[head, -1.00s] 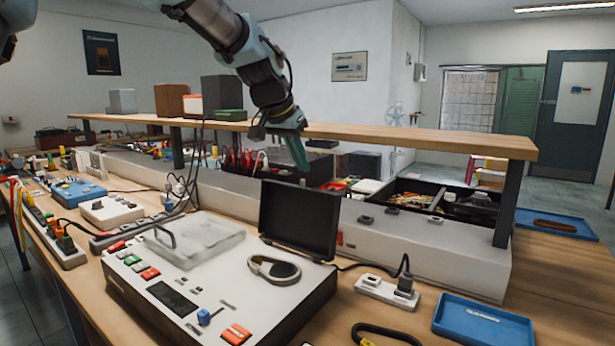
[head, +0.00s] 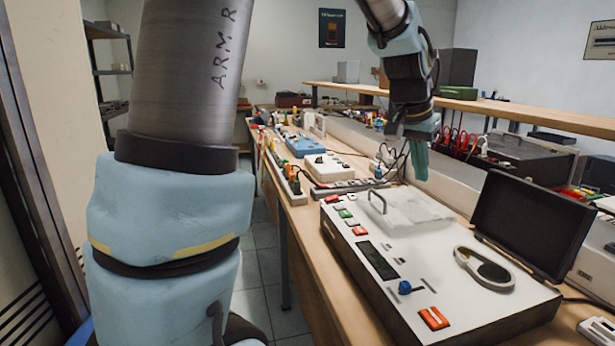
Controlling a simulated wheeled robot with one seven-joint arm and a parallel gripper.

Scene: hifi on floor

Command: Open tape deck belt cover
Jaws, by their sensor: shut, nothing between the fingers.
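The tape deck (head: 455,290) is a white-topped box on the wooden bench, with red, green and white buttons, a dark display, a blue knob and an orange-red switch. A clear cover with a grey handle (head: 378,201) lies flat on its far left part. A black lid (head: 532,222) stands upright at its back right. A pale oval ring with a dark middle (head: 484,268) lies on the deck top. I cannot tell for certain which part is the belt cover. My gripper (head: 420,174) is shut and empty, pointing down, in front of or above the clear cover in the picture, apparently not touching it.
A raised wooden shelf (head: 560,118) runs behind the bench. White and blue instruments (head: 333,167), cables and a power strip crowd the bench beyond the deck. The floor aisle (head: 268,255) left of the bench is open, partly hidden by my arm.

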